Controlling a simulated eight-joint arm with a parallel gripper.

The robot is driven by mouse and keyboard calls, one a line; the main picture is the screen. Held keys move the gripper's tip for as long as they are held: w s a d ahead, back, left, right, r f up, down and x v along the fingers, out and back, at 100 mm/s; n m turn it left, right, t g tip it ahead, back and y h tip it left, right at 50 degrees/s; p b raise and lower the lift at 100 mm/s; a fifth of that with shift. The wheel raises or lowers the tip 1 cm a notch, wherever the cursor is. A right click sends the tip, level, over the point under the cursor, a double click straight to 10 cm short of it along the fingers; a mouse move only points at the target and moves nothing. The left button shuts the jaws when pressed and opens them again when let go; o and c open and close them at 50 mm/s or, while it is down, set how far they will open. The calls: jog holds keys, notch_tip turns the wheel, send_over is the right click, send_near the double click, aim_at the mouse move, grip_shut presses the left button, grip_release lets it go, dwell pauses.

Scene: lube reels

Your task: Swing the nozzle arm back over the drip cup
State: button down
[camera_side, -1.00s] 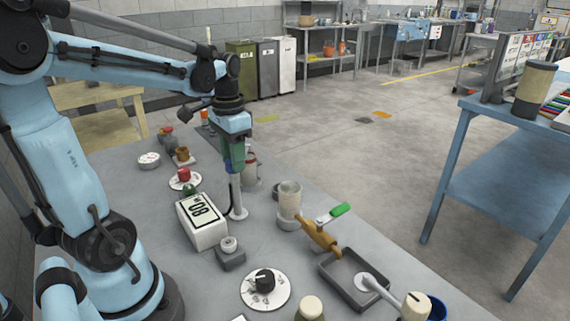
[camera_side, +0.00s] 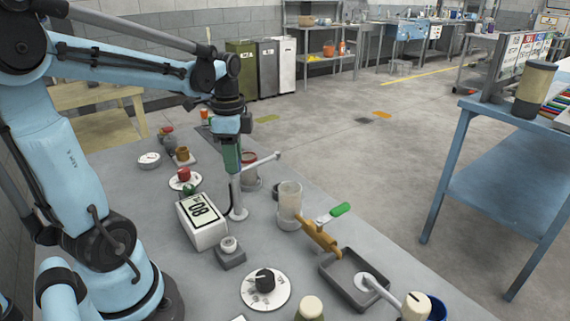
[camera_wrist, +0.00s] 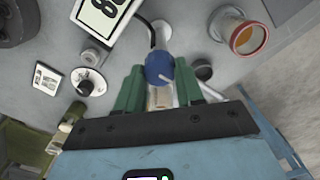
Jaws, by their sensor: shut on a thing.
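The nozzle arm (camera_side: 262,161) is a thin grey bar that reaches right from the top of an upright post (camera_side: 238,198) in the side view, its tip free in the air. My gripper (camera_side: 232,163) points down over the post with green fingers. In the wrist view my gripper (camera_wrist: 160,88) is shut around the post head, with a blue ball (camera_wrist: 158,67) between the fingers. A clear cup (camera_side: 289,206) stands right of the post. I cannot tell which is the drip cup.
A white box marked 80 (camera_side: 203,222) stands close left of the post. The air around the bar's tip looks clear.

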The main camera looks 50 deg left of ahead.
jog(key=shift+m, duration=0.5)
jog(key=c, duration=0.7)
grip_release()
notch_tip(320, 180, up, 12)
dwell(0.5)
